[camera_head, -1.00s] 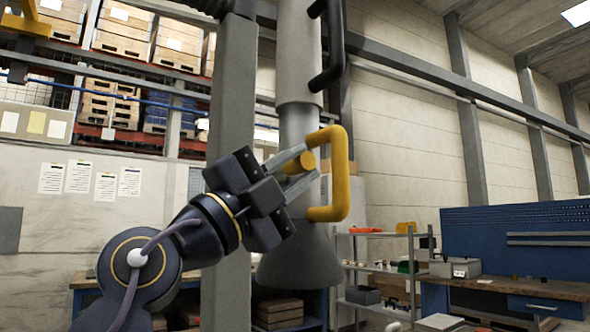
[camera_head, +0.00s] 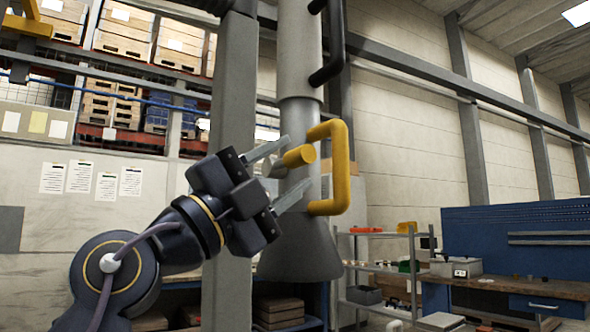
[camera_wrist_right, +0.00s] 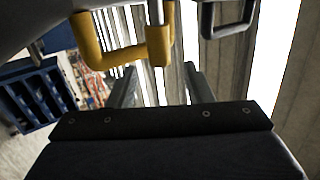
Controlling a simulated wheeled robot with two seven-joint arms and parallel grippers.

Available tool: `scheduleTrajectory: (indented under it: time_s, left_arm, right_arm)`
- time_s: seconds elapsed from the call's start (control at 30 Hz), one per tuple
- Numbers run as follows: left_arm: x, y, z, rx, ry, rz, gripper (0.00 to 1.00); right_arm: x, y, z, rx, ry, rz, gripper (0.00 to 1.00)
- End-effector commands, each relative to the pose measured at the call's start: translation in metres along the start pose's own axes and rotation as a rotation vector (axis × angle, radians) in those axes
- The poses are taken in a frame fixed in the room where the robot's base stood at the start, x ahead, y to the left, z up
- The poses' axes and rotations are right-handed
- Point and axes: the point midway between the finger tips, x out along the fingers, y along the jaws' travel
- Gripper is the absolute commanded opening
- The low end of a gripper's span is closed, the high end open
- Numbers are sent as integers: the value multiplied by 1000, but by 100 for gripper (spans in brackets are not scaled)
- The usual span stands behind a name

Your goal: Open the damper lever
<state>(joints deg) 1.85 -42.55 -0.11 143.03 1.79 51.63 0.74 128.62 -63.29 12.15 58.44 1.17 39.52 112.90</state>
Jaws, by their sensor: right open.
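The damper lever (camera_head: 299,156) is a short yellow cylinder on the grey extraction pipe, beside a larger yellow U-shaped handle (camera_head: 342,170). My right gripper (camera_head: 297,163) is open, with its fingertips above and below the lever in the head view. In the right wrist view, yellow parts show just beyond the open fingers (camera_wrist_right: 158,82). The U-shaped handle (camera_wrist_right: 88,45) is at the upper left there, and a thick yellow piece that looks like the lever (camera_wrist_right: 158,45) lies ahead between the fingers. No contact shows. My left gripper is not in view.
The grey hood (camera_head: 300,255) flares out below the pipe. A black handle (camera_head: 332,45) is fixed higher up the pipe. A grey column (camera_head: 231,110) stands just left. A blue workbench (camera_head: 515,245) and shelving (camera_head: 385,270) stand behind at the right.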

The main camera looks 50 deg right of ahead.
Motion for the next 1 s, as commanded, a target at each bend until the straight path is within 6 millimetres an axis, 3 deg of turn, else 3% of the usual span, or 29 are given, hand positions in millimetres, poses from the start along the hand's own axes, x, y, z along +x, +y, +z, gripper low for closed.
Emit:
scheduleTrajectory:
  time_s: [0.1,0.3,1.0]
  left_arm:
    - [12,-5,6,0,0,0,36]
    - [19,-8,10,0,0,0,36]
    - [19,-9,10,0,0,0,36]
  right_arm:
    - [-26,3,1,1,-1,-4,46]
    - [-50,2,0,1,0,-1,46]
    - [-54,0,0,1,0,0,46]
